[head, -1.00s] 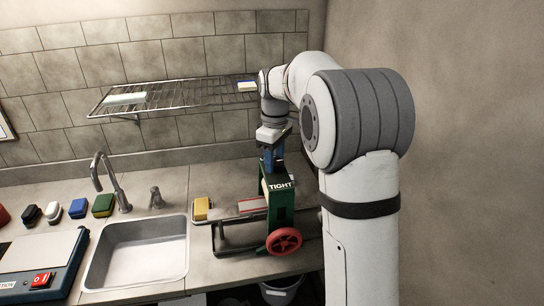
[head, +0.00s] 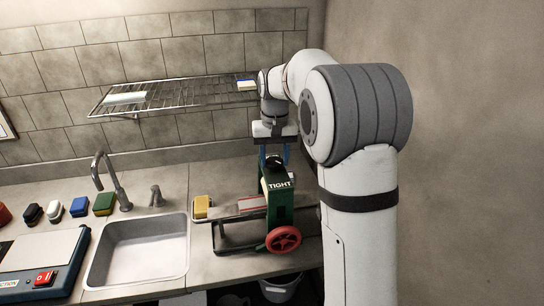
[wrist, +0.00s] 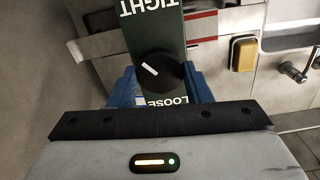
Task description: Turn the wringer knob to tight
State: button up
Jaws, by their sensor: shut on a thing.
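The wringer (head: 279,208) is a green upright post on the counter with a white TIGHT label facing the head camera. Its black knob (wrist: 160,72) sits on top between the TIGHT and LOOSE labels; it also shows in the head view (head: 274,158). The knob's white mark points up and left in the wrist view, between the two labels. My gripper (wrist: 162,85) has its blue fingers on either side of the knob, shut on it; it also shows in the head view (head: 274,164). The exact finger contact is partly hidden.
A red handwheel (head: 283,240) is on the wringer's front. A yellow sponge (head: 201,206) lies left of it, beside the sink (head: 137,250). A wire shelf (head: 175,97) hangs on the wall behind. A bucket (head: 280,288) stands below the counter.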

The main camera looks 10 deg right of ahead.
aim_at(275, 161)
jog(key=m, duration=0.4)
jog(key=shift+m, duration=1.8)
jog(key=o, duration=1)
notch_tip(275, 161, up, 8)
jog(key=shift+f, duration=0.1)
jog(key=shift+s, duration=0.15)
